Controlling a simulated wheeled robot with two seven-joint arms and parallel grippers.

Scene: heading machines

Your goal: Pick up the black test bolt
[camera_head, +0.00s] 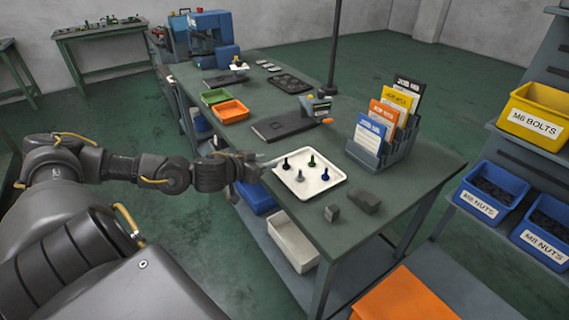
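A white tray (328,183) lies on the green bench top with small upright bolts on it. The bolt at the tray's back left looks black (286,164). A dark green bolt (311,160), a blue bolt (325,174) and a grey bolt (300,177) stand near it. My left gripper (266,163) is at the tray's left edge, to the left of the black bolt and apart from it. Its fingers are too small to tell open from shut. My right gripper is not in view.
A card rack (368,158) stands right of the tray. A black flat case (283,125), an orange bin (231,111) and a green bin (214,97) sit farther back. Labelled bins, including yellow (538,111), fill the right shelf.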

